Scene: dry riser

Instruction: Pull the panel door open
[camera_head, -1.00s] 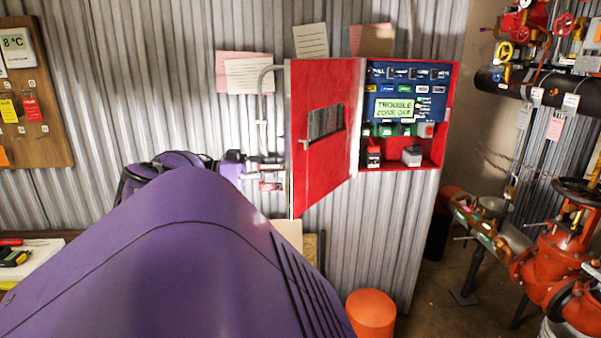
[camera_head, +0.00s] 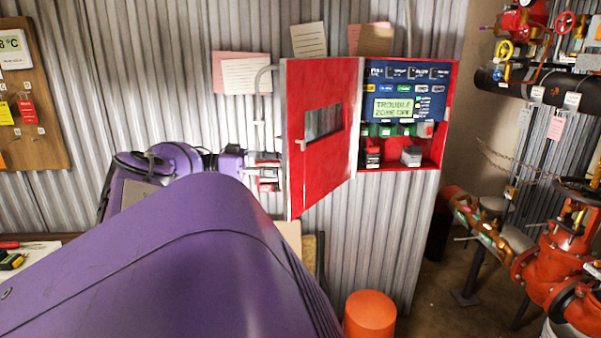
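The red panel door (camera_head: 327,165) has a small dark window and a light handle (camera_head: 301,144) near its left edge. It stands swung out to the left of the red panel box (camera_head: 447,110), hinged on the side nearest the box. The box's blue face, lit "TROUBLE ZONE OFF" display and two battery-like blocks inside are exposed. My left gripper (camera_head: 268,171) is just left of the door's free edge, slightly below handle height. It is small and partly hidden by my purple arm; I cannot tell whether it touches the door or is open. My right gripper is not in view.
Paper notes (camera_head: 247,76) hang on the corrugated wall behind. A grey conduit (camera_head: 260,100) runs beside the door. An orange cylinder (camera_head: 370,314) stands below the box. Red valves and pipes (camera_head: 560,250) fill the right side. A wooden tag board (camera_head: 38,110) is at left.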

